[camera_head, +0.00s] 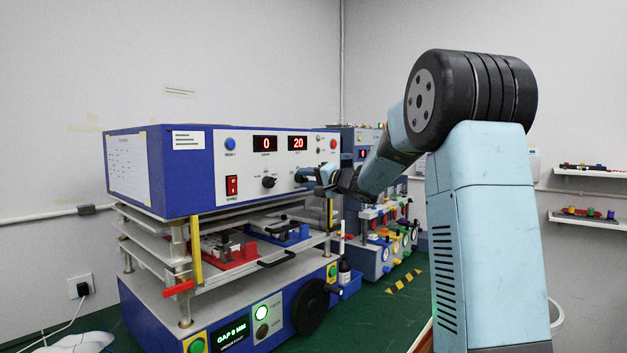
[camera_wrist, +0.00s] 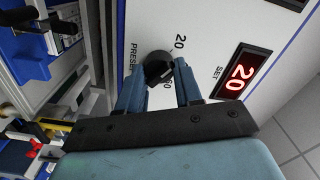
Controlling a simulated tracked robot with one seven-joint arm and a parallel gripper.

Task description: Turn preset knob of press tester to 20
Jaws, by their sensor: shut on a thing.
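The press tester (camera_head: 240,170) is a blue and white machine with a front panel. Its left red display reads 0 and its right display (camera_head: 298,143) reads 20. In the wrist view the display marked SET (camera_wrist: 240,77) also reads 20. The black preset knob (camera_wrist: 158,67) sits between my gripper's two blue fingers, with a "20" mark above it and the label PRESET at its left. My gripper (camera_wrist: 158,82) is shut on the knob.
Another black knob (camera_head: 268,182) and a red rocker switch (camera_head: 232,186) are on the same panel, left of my gripper. Below are metal plates with a red fixture (camera_head: 225,250) and a blue one. A second blue machine (camera_head: 375,250) stands behind at right.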

